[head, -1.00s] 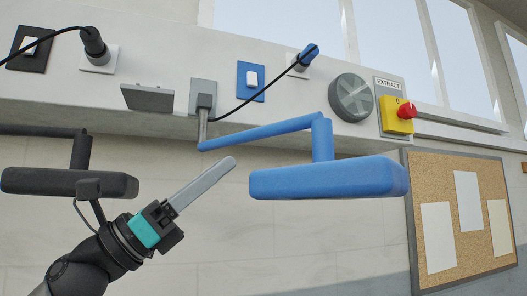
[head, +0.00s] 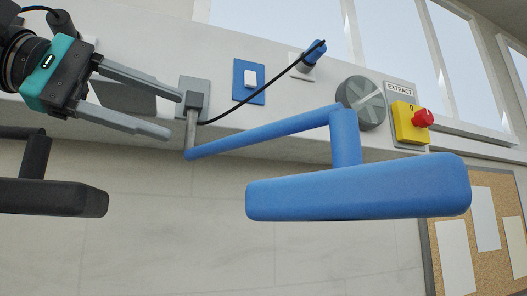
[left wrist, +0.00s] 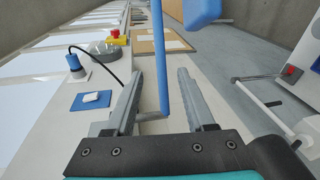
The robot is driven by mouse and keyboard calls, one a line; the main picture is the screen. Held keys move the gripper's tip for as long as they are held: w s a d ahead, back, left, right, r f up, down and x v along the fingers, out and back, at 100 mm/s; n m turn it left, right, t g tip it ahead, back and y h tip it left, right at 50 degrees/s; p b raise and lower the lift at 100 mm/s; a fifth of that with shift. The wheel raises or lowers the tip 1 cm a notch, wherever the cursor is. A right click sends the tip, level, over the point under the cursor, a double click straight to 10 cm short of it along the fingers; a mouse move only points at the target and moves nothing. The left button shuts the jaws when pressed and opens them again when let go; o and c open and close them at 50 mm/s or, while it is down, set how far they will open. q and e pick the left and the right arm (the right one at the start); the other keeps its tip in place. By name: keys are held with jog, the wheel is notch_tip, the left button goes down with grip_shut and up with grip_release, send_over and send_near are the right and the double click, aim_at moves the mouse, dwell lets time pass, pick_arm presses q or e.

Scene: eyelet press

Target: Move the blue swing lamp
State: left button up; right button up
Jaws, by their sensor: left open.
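The blue swing lamp (head: 360,192) hangs from the wall rail in the head view, its long head level and its thin arm running left to a grey bracket (head: 193,97). My left gripper (head: 174,115) is open and empty, just left of the bracket, its fingers pointing right. In the left wrist view the lamp's blue arm (left wrist: 160,65) runs between the two open fingers, with no contact visible, and part of the lamp head (left wrist: 201,12) shows beyond. My right gripper is in neither view.
A black lamp (head: 50,197) hangs at the left, below my left gripper. A blue switch (head: 249,82), a grey dial (head: 362,100) and a red stop button (head: 422,118) are on the rail.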

aim_at(236, 137)
pick_arm(q)
jog(key=x, duration=0.5)
jog(key=shift+d+f, duration=0.15)
jog(key=shift+d, duration=0.2)
jog(key=x, duration=0.8)
jog(key=shift+w+d+f, duration=0.15)
jog(key=shift+w+d, duration=0.2)
jog(key=shift+d, duration=0.25)
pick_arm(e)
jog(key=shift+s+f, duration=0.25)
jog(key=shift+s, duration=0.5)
pick_arm(q)
grip_shut()
